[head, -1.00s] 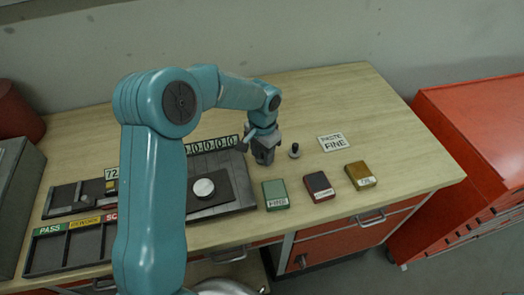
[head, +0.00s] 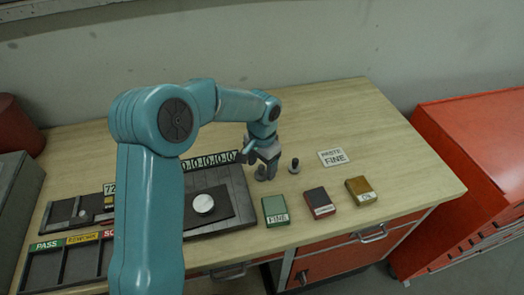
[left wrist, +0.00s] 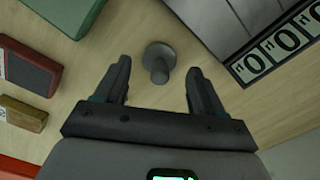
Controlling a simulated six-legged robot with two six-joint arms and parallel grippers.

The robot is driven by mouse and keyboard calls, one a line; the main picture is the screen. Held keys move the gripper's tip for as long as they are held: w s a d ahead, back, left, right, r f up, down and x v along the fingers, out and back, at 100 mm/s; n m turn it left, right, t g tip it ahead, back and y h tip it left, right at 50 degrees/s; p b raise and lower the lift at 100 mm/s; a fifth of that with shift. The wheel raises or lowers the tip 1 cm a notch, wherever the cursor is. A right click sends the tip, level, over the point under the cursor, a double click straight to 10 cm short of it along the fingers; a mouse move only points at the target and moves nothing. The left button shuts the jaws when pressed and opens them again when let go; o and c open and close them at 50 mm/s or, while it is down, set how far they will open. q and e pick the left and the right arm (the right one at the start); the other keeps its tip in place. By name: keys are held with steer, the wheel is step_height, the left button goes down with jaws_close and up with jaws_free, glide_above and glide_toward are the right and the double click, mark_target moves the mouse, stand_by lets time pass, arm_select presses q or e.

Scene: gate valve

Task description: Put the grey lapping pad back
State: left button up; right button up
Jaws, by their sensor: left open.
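A small dark grey knobbed piece (head: 294,166), which looks like the grey lapping pad, stands upright on the bench right of my left gripper (head: 265,175). In the left wrist view the grey lapping pad (left wrist: 158,60) shows a round end and a stem, in line with the gap between the fingers. The left gripper is open and empty, pointing down, and appears apart from the pad. A white card (head: 333,157) reading FINE lies behind and right of it. My right gripper is not in view.
Green (head: 275,210), dark red (head: 319,202) and ochre (head: 361,190) blocks lie along the front. A dark tray (head: 235,185) with a silver disc (head: 203,203) is at left, beside a numbered strip (head: 208,161). A sorting tray (head: 72,265) is further left. The bench's back right is clear.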

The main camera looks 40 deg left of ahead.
mark_target(261, 166)
arm_select(q)
step_height(261, 166, up, 10)
steer(key=shift+r+b, duration=0.25)
steer(key=shift+b, duration=0.15)
steer(key=shift+f, duration=0.1)
steer(key=shift+s, duration=0.15)
